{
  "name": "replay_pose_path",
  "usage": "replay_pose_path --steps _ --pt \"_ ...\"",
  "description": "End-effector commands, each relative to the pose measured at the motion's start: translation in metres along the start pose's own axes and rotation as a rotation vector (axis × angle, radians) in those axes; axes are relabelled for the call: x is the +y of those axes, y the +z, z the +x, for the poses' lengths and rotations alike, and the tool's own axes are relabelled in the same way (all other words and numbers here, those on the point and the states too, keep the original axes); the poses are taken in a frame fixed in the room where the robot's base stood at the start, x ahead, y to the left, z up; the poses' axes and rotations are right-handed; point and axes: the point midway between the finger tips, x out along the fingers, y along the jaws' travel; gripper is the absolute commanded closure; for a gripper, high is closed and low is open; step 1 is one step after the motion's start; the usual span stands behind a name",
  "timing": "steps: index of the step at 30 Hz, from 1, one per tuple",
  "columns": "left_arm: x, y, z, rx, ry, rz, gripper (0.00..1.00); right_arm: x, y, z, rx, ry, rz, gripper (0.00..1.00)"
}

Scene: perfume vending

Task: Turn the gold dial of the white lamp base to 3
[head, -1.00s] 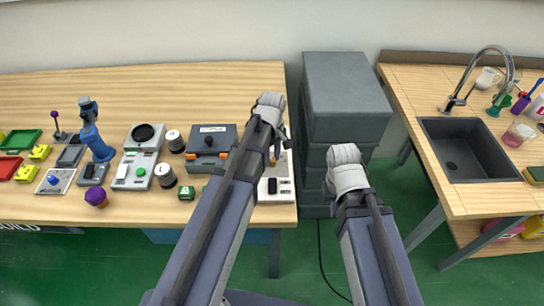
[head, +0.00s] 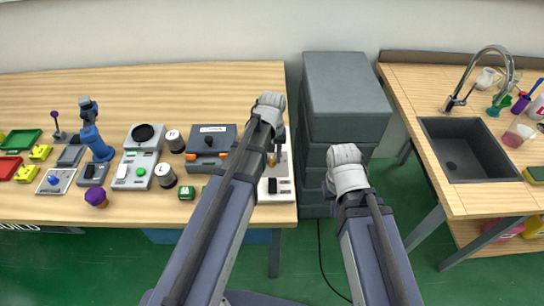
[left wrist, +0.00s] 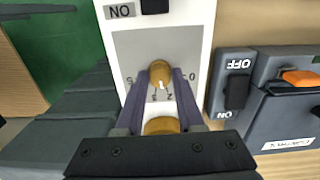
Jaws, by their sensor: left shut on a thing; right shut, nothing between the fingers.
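The white lamp base (head: 283,186) stands at the right end of the long table, partly covered by my left arm. Its gold dial (left wrist: 160,72) sits on a grey scale plate in the left wrist view, with a short white mark on the dial's lower side. A 5 shows left of the dial and a 0 right of it; the digits below are partly hidden. My left gripper (left wrist: 160,82) is shut on the dial, one finger on each side. A second gold part (left wrist: 162,125) shows between the fingers. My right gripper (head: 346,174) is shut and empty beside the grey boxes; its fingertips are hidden.
A dark box with orange latches (head: 210,146) stands left of the base, close to my left gripper. A black ON/OFF switch (left wrist: 236,92) shows there too. Stacked grey boxes (head: 345,95) stand right of the table, and a sink (head: 468,150) lies further right.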

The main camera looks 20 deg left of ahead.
Motion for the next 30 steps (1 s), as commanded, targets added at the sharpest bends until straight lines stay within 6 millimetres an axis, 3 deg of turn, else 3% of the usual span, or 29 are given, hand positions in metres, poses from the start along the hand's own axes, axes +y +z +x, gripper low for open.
replay_pose_path --steps 15,30 --pt "-0.0001 0.0003 0.0001 -0.001 0.000 0.342 1.00 0.0000 0.0000 0.0001 0.000 0.000 0.000 1.00" --pt "-0.0001 0.0004 0.0001 -0.001 0.000 0.420 1.00 0.0000 0.0000 0.0001 0.000 0.000 0.000 1.00"
